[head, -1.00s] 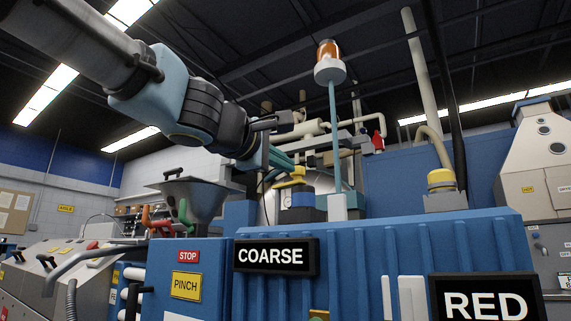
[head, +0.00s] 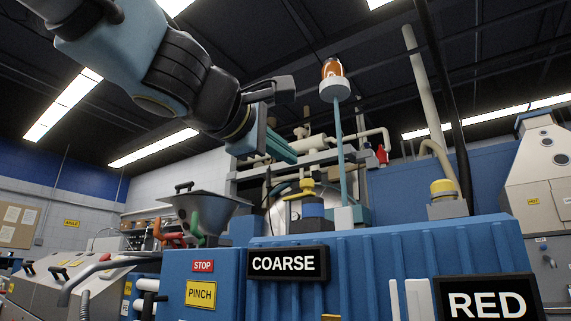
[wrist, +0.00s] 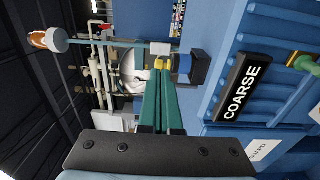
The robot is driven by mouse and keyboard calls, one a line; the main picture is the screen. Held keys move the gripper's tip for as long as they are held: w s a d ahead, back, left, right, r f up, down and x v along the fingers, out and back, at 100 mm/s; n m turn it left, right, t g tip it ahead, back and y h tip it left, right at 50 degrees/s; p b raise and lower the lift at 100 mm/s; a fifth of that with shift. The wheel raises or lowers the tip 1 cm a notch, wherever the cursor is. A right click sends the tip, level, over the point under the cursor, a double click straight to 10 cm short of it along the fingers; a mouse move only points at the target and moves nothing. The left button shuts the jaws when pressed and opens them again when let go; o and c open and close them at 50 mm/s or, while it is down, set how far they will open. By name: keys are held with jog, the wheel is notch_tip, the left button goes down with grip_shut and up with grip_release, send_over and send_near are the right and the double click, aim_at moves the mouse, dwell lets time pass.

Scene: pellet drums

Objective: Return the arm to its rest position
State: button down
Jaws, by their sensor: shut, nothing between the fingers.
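My gripper (head: 281,148) is raised in front of the blue machine in the head view, with my arm reaching in from the upper left. Its two teal fingers are closed together and hold nothing. In the wrist view the shut fingers (wrist: 161,85) point toward a yellow-topped fitting (wrist: 166,64) on a blue and black base. In the head view this yellow-topped fitting (head: 305,190) stands beyond and below the fingertips, and a gap shows between them.
A beacon pole with an orange lamp (head: 334,70) stands just right of my gripper. A metal hopper (head: 205,210) with red and green handles is below left. The blue cabinet (head: 390,250) carries COARSE (head: 287,264) and RED (head: 488,305) signs. Open air lies above.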

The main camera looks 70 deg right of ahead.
jog(key=shift+s+a, duration=0.1)
jog(key=shift+a, duration=0.2)
dwell(0.4)
